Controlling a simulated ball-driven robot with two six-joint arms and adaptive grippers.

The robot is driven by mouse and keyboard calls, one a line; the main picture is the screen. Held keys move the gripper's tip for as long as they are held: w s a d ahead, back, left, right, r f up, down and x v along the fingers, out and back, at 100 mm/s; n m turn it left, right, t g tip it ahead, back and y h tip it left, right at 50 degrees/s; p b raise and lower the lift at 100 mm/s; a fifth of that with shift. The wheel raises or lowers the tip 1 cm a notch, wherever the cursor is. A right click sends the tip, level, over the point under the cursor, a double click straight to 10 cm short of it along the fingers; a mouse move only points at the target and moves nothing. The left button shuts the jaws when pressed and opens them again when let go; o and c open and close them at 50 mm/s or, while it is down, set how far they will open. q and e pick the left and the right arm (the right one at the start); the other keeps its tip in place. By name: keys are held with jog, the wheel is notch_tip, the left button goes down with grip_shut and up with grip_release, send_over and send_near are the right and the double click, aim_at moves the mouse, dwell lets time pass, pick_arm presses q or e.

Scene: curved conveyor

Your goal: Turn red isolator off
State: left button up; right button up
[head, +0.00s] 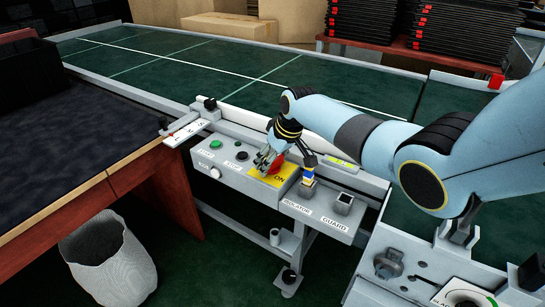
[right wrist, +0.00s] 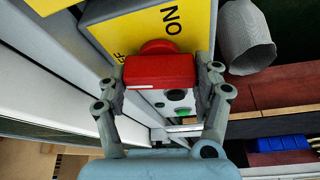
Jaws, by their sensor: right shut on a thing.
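The red isolator handle (head: 277,163) sits on a yellow plate (head: 286,178) on the grey control box, partly hidden by my gripper in the head view. "ON" shows on the plate. In the right wrist view the handle (right wrist: 158,70) is a red bar between the fingers, with its round red base behind it. The yellow plate (right wrist: 190,22) there shows "ON" and part of "OFF". My right gripper (head: 268,158) is shut on the handle, one finger at each side (right wrist: 160,82). Which label the handle points to is unclear. My left gripper is not in view.
A green button (head: 216,144) and a black knob (head: 242,156) sit left of the isolator. The green conveyor (head: 200,62) runs behind; a dark-topped table (head: 75,130) and bin (head: 108,262) are left.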

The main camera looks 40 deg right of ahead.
jog(key=shift+w+n+y, duration=0.1)
jog(key=shift+n+y, duration=0.4)
jog(key=shift+n, duration=0.7)
jog(key=shift+r+n, duration=0.1)
jog(key=shift+n, duration=0.2)
jog(key=o, duration=1.2)
jog(key=v, duration=1.2)
jog(key=shift+d, duration=0.1)
